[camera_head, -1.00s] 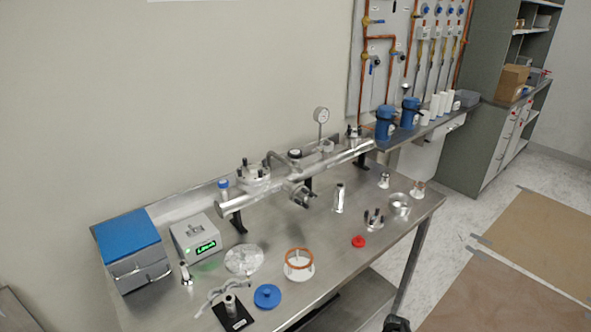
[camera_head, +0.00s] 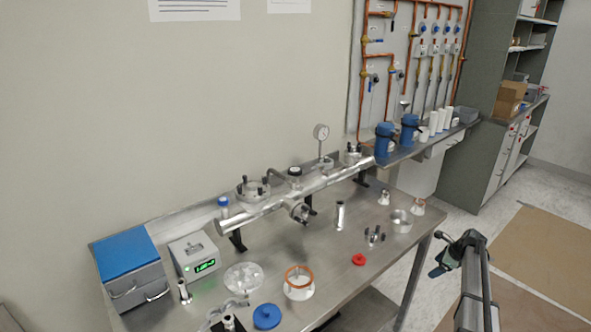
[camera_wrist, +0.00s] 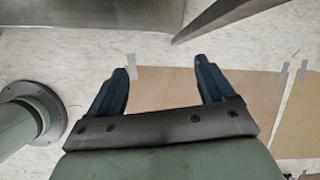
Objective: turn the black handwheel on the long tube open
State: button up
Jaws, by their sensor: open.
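The long tube (camera_head: 337,181) is a shiny metal pipe lying on black supports along the back of the steel bench. The black handwheel (camera_head: 295,171) looks like a small dark round knob on top of the tube near its middle; its fine detail is too small to tell. My gripper (camera_head: 437,256) is off the right front of the bench, over the floor and well apart from the handwheel. In the wrist view my gripper (camera_wrist: 161,68) has its two blue fingers spread with nothing between them; the handwheel is not in that view.
A pressure gauge (camera_head: 321,132) rises behind the tube. A flanged port (camera_head: 253,189) stands left of the handwheel. A metal cylinder (camera_head: 340,215), a glass jar with an orange ring (camera_head: 299,283) and a red cap (camera_head: 359,259) stand in front. A blue-lidded box (camera_head: 128,266) is at left.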

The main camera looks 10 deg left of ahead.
jog(key=w+d+r+n+g+h, duration=0.1)
jog(key=w+d+r+n+h, duration=0.1)
jog(key=w+d+r+n, duration=0.4)
jog(key=w+d+r+n+g+h, duration=0.1)
jog(key=w+d+r+n+h, duration=0.15)
jog(key=w+d, duration=0.4)
jog(key=w+a+r+g+h, duration=0.1)
jog(key=w+a+r, duration=0.3)
jog(key=a+r, duration=0.25)
jog(key=w+a+r+h, duration=0.1)
jog(key=w+a+r, duration=0.35)
jog(key=a, duration=0.35)
jog(key=w+a+r+g+h, duration=0.1)
jog(key=w+a+r+h, duration=0.15)
jog(key=a+r, duration=0.4)
notch_tip(320, 180, up, 23)
jog(key=m+y, duration=0.6)
jog(key=m, duration=0.3)
send_over(295, 169)
notch_tip(295, 169, down, 13)
jog(key=shift+s+d+f, duration=0.1)
jog(key=shift+s, duration=0.05)
